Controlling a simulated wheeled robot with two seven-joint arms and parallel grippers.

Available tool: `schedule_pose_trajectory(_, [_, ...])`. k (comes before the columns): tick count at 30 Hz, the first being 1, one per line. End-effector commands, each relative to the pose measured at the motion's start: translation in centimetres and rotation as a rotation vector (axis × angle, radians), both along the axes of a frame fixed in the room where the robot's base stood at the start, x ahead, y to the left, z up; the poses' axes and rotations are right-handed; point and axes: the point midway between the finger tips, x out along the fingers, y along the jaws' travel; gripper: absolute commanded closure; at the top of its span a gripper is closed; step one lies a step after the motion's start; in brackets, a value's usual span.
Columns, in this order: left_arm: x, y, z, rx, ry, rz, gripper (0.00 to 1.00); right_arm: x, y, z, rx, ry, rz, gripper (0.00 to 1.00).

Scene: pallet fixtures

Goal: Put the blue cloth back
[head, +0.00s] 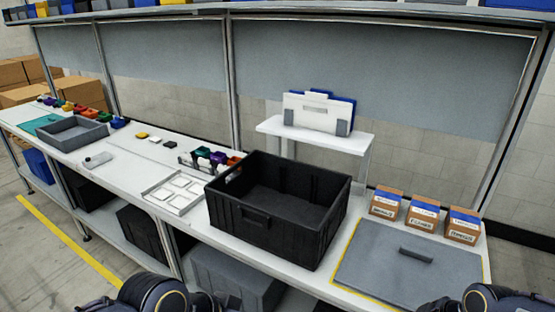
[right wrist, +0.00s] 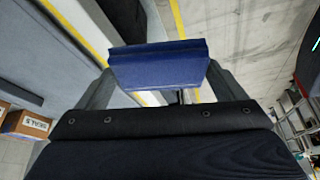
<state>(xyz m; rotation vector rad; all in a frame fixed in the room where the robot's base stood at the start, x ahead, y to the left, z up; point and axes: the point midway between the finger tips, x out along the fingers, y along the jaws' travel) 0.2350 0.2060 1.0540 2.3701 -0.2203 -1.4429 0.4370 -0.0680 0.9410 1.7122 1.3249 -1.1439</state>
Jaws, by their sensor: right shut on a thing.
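My right gripper (right wrist: 160,85) is shut on the blue cloth (right wrist: 158,65), which looks like a folded, flat-faced block between the two dark fingers in the right wrist view. Concrete floor with a yellow line shows beyond it, so the cloth is held out in front of the bench edge. Neither the cloth in my grip nor my right gripper shows in the head view. My left gripper is not in view.
A black open crate (head: 244,214) stands mid-bench, beside a white tray (head: 172,197). A grey panel (head: 380,270) with a dark bar lies at right, before several small cardboard boxes (head: 424,214). A raised white shelf (head: 355,137) holds white and blue boards (head: 315,113).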

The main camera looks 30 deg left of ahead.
Motion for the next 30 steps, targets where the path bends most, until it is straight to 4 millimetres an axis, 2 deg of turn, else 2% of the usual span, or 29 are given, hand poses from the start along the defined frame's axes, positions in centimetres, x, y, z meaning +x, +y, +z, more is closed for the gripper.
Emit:
schedule_pose_trajectory(17, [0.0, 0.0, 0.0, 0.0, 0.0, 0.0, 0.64, -1.7, -6.7, -10.7, -0.008, 0.004, -0.659, 0.35])
schedule_pose_trajectory(24, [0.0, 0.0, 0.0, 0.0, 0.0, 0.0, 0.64, -2.4, -10.3, -16.2, -0.012, 0.004, -1.0, 0.35])
schedule_pose_trajectory(30, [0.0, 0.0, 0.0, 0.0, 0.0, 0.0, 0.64, -2.8, -12.7, -19.9, -0.008, 0.003, -1.245, 0.35])
